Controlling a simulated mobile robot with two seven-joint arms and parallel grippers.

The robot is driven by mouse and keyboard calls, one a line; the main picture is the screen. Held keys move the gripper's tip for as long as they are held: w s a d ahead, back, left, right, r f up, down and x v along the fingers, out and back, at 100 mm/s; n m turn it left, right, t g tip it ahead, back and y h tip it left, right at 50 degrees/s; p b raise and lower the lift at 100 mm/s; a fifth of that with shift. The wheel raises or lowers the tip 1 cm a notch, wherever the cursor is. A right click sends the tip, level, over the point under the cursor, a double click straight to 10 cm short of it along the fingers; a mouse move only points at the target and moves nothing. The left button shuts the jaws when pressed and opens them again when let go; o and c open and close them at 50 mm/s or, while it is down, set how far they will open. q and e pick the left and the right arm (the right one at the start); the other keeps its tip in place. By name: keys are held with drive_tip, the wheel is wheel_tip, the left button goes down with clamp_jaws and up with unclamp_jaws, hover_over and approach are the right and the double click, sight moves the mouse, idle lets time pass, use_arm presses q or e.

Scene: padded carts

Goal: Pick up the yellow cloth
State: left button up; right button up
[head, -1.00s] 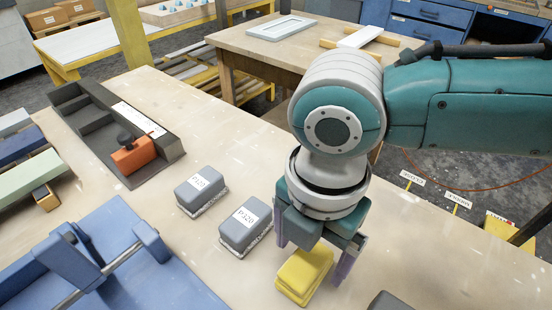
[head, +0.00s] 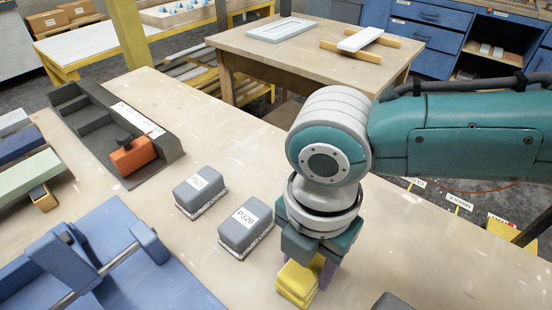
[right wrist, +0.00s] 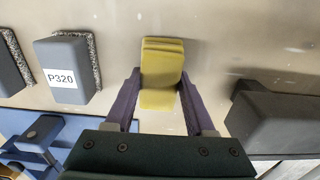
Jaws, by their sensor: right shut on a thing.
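The yellow cloth (head: 298,281) is a folded pad low in the middle of the head view, on the pale workbench. In the right wrist view the cloth (right wrist: 161,62) lies between two purple fingers. My right gripper (head: 312,272) points down over the cloth and is shut on it, one finger at each side. It also shows in the right wrist view (right wrist: 160,95). Part of the cloth is hidden under the gripper body in the head view. I cannot tell whether the cloth touches the bench. My left gripper is not in view.
Two grey sanding blocks (head: 246,225) (head: 200,190) stand left of the cloth, the nearer labelled P320. A dark grey block (right wrist: 275,120) stands close at the right. A blue fixture (head: 130,265) fills the lower left. A grey tray (head: 90,115) with an orange tool lies behind.

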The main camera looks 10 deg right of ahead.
clamp_jaws()
drive_tip(key=shift+r, duration=0.1)
wheel_tip(320, 180, up, 20)
drive_tip(key=p, duration=0.4)
